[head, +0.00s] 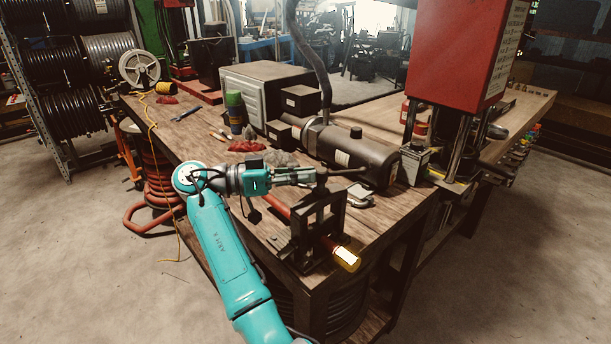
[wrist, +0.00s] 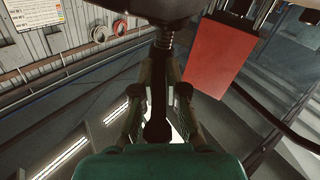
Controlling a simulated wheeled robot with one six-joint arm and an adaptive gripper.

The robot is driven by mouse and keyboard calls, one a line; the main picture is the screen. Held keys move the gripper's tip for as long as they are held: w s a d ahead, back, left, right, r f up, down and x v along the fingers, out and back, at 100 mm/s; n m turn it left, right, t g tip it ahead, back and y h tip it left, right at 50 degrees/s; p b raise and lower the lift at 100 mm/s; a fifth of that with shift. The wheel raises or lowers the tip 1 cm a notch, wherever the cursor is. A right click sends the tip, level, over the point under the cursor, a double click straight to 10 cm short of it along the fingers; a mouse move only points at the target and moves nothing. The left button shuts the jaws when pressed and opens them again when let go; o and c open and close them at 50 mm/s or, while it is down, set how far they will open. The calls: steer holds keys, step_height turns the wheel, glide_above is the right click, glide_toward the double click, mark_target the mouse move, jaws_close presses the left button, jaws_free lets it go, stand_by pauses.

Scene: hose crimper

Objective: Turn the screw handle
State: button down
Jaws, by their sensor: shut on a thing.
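The screw handle (head: 346,171) is a thin dark bar across the top of the black vise (head: 322,212) at the bench's front corner. My gripper (head: 309,177) reaches in from the left and is shut on the near part of the handle. In the wrist view the dark bar of the handle (wrist: 158,118) runs between the two fingers of my gripper (wrist: 158,95), with the threaded screw (wrist: 164,40) beyond. The fingers hide part of the bar. A red rod with a yellow end (head: 347,259) passes through the lower part of the vise.
A dark cylindrical motor (head: 358,155) lies on the bench behind the handle. A red press (head: 468,55) stands at the right. Red and grey rags (head: 247,146) and a green-capped can (head: 235,108) are behind my arm. The floor right of the bench is clear.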

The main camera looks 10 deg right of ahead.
steer(key=shift+a+r, duration=0.1)
steer(key=shift+r, duration=0.25)
steer(key=c, duration=1.2)
jaws_free()
steer(key=shift+f, duration=0.1)
step_height(320, 180, up, 10)
